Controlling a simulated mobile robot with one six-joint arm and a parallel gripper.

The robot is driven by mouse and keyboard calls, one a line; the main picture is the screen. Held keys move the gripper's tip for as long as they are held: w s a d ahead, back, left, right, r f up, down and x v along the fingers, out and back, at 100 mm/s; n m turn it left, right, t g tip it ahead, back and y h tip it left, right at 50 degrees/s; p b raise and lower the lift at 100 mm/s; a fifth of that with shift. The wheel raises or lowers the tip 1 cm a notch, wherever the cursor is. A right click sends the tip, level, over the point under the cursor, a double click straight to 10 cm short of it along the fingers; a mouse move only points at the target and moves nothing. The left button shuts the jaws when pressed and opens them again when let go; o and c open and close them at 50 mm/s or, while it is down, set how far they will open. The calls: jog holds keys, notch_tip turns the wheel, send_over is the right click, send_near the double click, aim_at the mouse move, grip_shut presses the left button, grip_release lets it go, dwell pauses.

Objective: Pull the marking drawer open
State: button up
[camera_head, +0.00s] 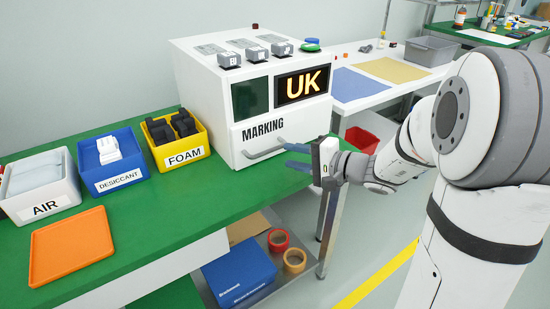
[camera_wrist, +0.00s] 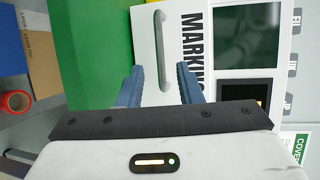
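The marking machine (camera_head: 215,110) is a white box on the green table, with the word MARKING, a dark screen and a lit UK display on its front. Its drawer handle (camera_head: 265,152) is a grey bar low on the front; it also shows in the wrist view (camera_wrist: 161,50). The drawer front looks flush with the machine. My gripper (camera_head: 297,156) is to the right of the handle, in front of the machine. In the wrist view my gripper (camera_wrist: 159,82) has its two blue fingers spread apart, with the handle beyond and between them. Nothing is between the fingertips.
White AIR (camera_head: 45,208), blue DESICCANT (camera_head: 118,179) and yellow FOAM (camera_head: 184,157) bins stand left of the machine. An orange tray (camera_head: 72,246) lies at the front left. Green tabletop (camera_head: 215,200) is clear before the machine. A blue box (camera_head: 240,275) and tape rolls sit below.

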aim_at(270, 152)
jog(key=x, duration=0.6)
jog(key=shift+w+a+b, duration=0.1)
jog(key=shift+a+b, duration=0.1)
jog(key=shift+b, duration=0.15)
grip_shut()
